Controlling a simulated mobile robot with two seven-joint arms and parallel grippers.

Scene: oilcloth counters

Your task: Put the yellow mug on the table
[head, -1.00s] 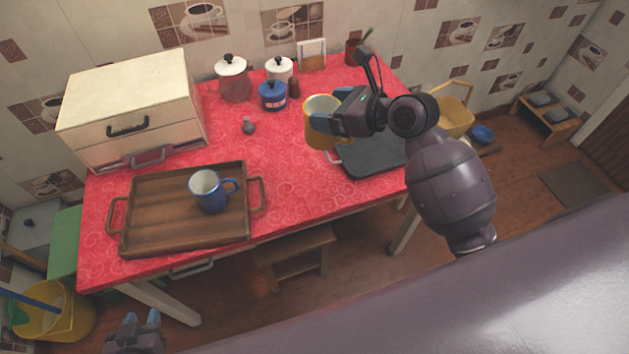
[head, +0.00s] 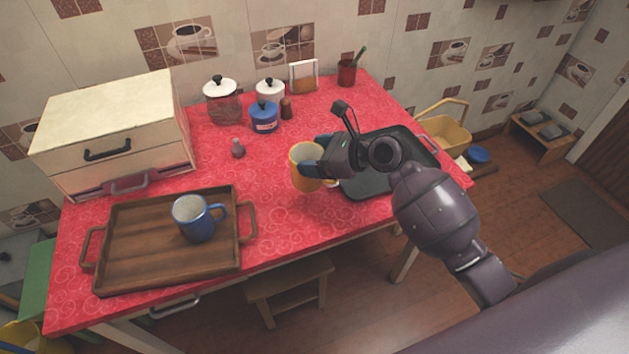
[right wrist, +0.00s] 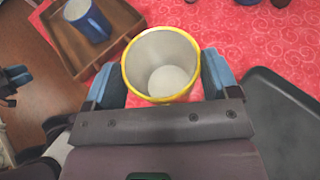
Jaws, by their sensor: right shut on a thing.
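The yellow mug (head: 302,181) is upright over the red table (head: 285,215), between the wooden tray and the black tray. My right gripper (head: 313,158) is shut on the mug from the right. The right wrist view looks down into the empty mug (right wrist: 160,62), with a blue finger on each side of it. I cannot tell whether its base touches the cloth. What seems to be my left gripper (right wrist: 14,78) shows at the left edge of the right wrist view, apart from everything; its fingers are unclear.
A wooden tray (head: 115,275) holds a blue mug (head: 194,221). A black tray (head: 375,183) lies right of the yellow mug. Bare cloth lies in front of the mug.

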